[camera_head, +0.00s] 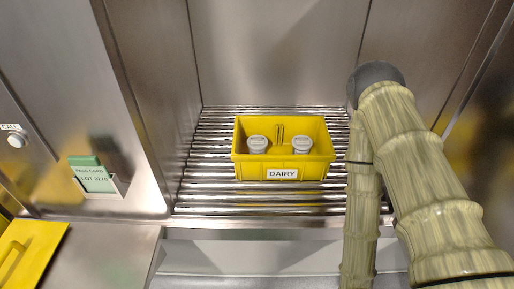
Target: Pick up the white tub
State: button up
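Two small whitish-grey round tubs stand upright inside a yellow crate. The left tub (257,144) and the right tub (301,145) look alike, with a gap between them. The yellow crate (318,168) has a white label reading DAIRY on its front wall. The crate's front wall stands in front of the tubs, so their lower parts may be hidden. My arm rises at the right of the picture, to the right of the crate, and bends at a dark grey joint. My gripper is not in view.
The crate sits on metal rollers (215,160) between steel tunnel walls. A green card (92,172) sits in a holder on the left panel. A yellow object (30,250) lies at the lower left. Bare rollers show left of the crate.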

aim_at(258, 143)
jog(key=k, duration=1.65)
jog(key=u, duration=2.1)
jog(key=i, duration=1.4)
jog(key=z, duration=2.4)
jog(key=i, duration=0.5)
jog(key=z, duration=0.05)
